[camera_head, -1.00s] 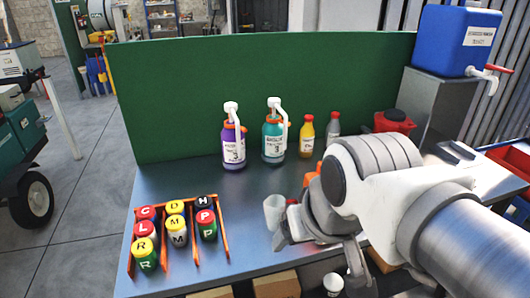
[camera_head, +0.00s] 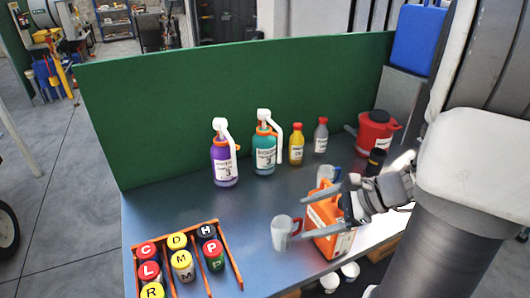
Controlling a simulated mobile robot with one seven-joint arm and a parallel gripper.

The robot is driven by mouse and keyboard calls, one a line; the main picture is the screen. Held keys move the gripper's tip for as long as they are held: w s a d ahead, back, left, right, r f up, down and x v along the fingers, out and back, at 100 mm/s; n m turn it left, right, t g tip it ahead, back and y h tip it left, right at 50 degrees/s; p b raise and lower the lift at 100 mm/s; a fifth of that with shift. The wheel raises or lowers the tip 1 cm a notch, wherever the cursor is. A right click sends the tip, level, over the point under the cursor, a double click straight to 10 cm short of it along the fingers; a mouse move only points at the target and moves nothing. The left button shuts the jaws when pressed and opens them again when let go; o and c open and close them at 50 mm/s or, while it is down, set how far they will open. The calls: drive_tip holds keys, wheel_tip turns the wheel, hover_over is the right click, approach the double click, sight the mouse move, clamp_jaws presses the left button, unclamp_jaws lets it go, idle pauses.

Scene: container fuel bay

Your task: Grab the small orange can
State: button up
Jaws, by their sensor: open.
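The small orange can (camera_head: 318,216) is a jerry can with a white label, standing on the metal bench right of centre. My gripper (camera_head: 299,215) reaches in from the right with its jaws open. One finger crosses the upper part of the can and the other crosses its lower front, both pointing left. The fingers and wrist hide part of the can. I cannot tell whether the fingers touch it.
A translucent cup (camera_head: 283,230) stands close left of the can, another cup (camera_head: 327,174) behind it. A red can (camera_head: 376,132) is at the back right. Pump bottles (camera_head: 224,165) line the green panel (camera_head: 160,120). An orange rack (camera_head: 232,262) holds letter-capped bottles at front left.

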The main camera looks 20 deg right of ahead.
drive_tip(key=s+d+r+m+t+h+p, duration=0.1)
drive_tip(key=s+d+m+t+h+p, duration=0.2)
drive_tip(key=d+m, duration=0.55)
drive_tip(key=m+t+h+p, duration=0.1)
drive_tip(key=m+t, duration=0.2)
drive_tip(key=t, duration=0.1)
approach(340, 198)
drive_tip(key=x, duration=0.2)
drive_tip(key=p+x, duration=0.1)
drive_tip(key=x, duration=0.4)
drive_tip(key=shift+w+d+f+p, duration=0.3)
drive_tip(key=shift+p, duration=0.05)
drive_tip(key=shift+p+x, duration=0.65)
drive_tip(key=shift+x, duration=2.05)
drive_tip(key=shift+s, duration=0.1)
drive_tip(key=shift+c, duration=0.2)
clamp_jaws()
